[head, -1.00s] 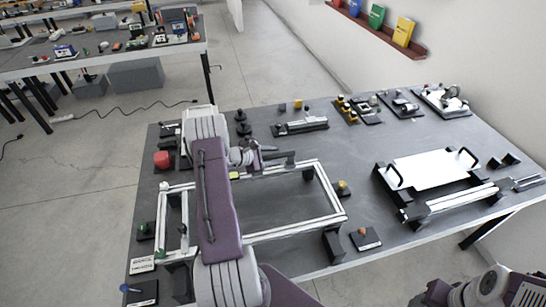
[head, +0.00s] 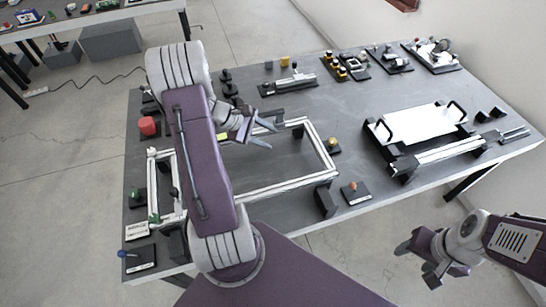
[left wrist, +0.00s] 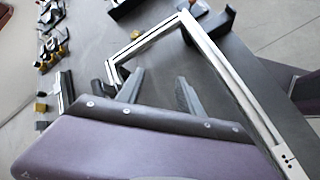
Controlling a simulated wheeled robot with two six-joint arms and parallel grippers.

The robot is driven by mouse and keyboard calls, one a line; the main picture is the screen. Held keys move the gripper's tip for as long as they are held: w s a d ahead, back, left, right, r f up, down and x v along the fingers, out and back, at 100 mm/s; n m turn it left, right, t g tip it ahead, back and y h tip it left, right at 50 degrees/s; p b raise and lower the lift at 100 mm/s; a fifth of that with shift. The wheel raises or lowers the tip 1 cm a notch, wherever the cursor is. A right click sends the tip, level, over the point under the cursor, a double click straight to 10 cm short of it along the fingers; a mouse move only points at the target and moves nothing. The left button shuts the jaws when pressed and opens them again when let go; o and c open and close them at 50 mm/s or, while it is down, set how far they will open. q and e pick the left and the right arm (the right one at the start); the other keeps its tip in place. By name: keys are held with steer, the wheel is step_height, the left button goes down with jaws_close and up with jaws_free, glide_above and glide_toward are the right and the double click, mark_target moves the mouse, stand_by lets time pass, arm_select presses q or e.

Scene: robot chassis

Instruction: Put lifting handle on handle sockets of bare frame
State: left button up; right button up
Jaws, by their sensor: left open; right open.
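The bare frame (head: 322,150) is a silver rectangle on the grey table, standing on dark blocks; one corner region shows in the left wrist view (left wrist: 222,65). My left arm hides part of its left side. My left gripper (head: 272,137) is open and empty above the far part of the frame; its two fingers point into the frame's opening in the left wrist view (left wrist: 160,80). A small dark piece (head: 173,191) is at the frame's left end; I cannot tell whether it is the lifting handle. The handle sockets are not distinguishable. My right gripper (head: 432,268) is open and empty, off the table's front edge.
A white panel (head: 418,121) with two black upright handles stands on blocks at right. A red cylinder (head: 149,126) is at the left edge. Small fixtures line the back edge. An orange-knobbed plate (head: 356,193) lies near the front. The frame's opening is largely clear.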

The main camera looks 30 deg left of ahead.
arm_select(q)
steer(key=s+d+m+g+y, duration=0.2)
steer(key=s+d+m+y, duration=0.1)
steer(key=s+d+m, duration=0.3)
steer(key=s+d+r+m+g+y, duration=0.1)
steer(key=s+d+m+g+y, duration=0.2)
steer(key=s+d+m, duration=0.3)
steer(key=d+m, duration=0.4)
steer(key=m, duration=0.3)
steer(key=shift+s+d+r, duration=0.2)
steer(key=shift+s, duration=0.05)
steer(key=shift+a, duration=0.1)
stand_by(1.3)
